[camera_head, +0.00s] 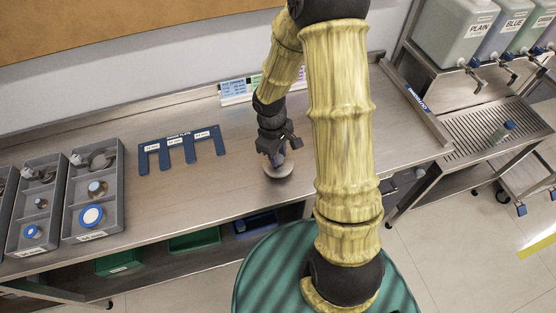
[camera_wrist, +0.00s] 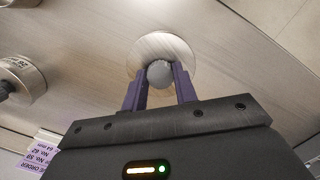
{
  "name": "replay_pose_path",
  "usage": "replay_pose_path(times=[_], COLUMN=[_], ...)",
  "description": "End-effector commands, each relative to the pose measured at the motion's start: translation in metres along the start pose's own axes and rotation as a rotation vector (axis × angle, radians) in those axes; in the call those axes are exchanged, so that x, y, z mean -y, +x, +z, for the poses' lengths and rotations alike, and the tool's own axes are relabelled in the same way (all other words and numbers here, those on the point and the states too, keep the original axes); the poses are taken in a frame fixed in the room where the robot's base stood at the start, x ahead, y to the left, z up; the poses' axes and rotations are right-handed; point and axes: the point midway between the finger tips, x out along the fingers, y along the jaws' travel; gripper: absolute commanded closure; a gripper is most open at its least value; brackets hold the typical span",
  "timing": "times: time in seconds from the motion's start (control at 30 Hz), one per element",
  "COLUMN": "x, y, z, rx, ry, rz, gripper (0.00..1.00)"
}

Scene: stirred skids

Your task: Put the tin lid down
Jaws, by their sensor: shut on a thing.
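The tin lid is a pale round disc (camera_head: 279,170) with a grey knob, over the steel bench near its front edge. In the wrist view the lid (camera_wrist: 165,44) lies beyond my fingertips, with its knob (camera_wrist: 160,73) between them. My gripper (camera_head: 278,158) points down and is shut on the knob; its purple fingers also show in the wrist view (camera_wrist: 159,85). I cannot tell whether the lid touches the bench or hangs just above it.
A blue notched gauge plate (camera_head: 181,150) lies left of my gripper. Grey trays (camera_head: 119,215) with round parts stand further left. In the wrist view a labelled round thing (camera_wrist: 22,78) is at the left.

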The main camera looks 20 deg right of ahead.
Motion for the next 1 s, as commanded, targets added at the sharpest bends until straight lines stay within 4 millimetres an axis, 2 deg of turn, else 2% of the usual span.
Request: replay_pose_path(times=[0.23,0.67,0.7,0.77,1.0], x=[0.001,-0.001,-0.001,-0.001,-0.001], y=[0.032,0.038,0.037,0.037,0.037], z=[-0.003,-0.003,-0.003,-0.003,-0.003], rx=[0.004,0.001,0.001,0.001,0.001], ry=[-0.001,0.003,0.003,0.003,0.003], rz=[-0.002,-0.001,-0.001,-0.001,-0.001], gripper=[0.94,0.94,0.64,0.52,0.5])
